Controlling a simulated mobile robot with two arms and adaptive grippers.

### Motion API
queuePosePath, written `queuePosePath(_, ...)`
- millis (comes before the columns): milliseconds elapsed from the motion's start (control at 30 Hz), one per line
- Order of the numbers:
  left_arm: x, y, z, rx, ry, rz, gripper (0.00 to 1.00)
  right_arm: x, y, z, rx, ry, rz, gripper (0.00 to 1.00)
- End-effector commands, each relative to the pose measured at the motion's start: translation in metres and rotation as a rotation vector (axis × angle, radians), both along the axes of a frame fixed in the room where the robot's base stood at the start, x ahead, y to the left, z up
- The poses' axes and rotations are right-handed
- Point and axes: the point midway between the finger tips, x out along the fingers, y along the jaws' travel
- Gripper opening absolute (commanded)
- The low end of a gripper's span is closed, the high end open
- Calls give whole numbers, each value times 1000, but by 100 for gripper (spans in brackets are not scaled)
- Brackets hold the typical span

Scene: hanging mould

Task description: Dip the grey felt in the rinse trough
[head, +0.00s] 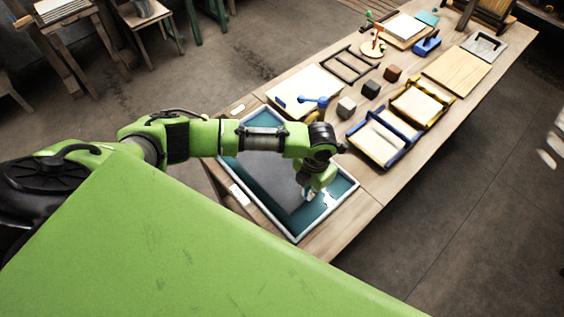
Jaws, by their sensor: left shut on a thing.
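The rinse trough (348,189), a shallow tray with a pale rim and teal inside, sits at the near left end of the table. The grey felt (268,182), a flat dark grey sheet, lies within the trough's outline and covers much of the teal. I cannot tell whether it is under the surface or just above it. My left gripper (309,196) points down over the right part of the trough, shut on the grey felt near its edge. My arm hides the back of the trough and the fingertips are small. My right gripper is out of view.
Behind the trough are a pale board (304,91), a blue-handled tool (313,101) and several small blocks (346,108). Blue and yellow frames (383,138) stand to the right. A small white piece (239,194) lies by the trough's left rim. The table's right front edge is clear.

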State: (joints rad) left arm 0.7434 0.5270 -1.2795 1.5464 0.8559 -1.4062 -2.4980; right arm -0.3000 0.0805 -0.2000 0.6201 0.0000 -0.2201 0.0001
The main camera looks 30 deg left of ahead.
Motion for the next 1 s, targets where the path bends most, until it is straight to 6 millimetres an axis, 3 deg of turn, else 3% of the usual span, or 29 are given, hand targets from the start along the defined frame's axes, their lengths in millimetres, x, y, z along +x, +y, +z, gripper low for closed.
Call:
queuePosePath(300, 0, 0, 3, 0, -1, 0, 0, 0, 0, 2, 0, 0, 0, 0)
queuePosePath(567, 1, 0, 27, 0, -1, 0, 0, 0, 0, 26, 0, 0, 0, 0)
queuePosePath(767, 1, 0, 40, -1, -2, 0, 0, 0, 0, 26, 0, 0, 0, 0)
queuePosePath(1000, 0, 0, 41, 0, -1, 0, 0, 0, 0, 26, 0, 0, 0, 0)
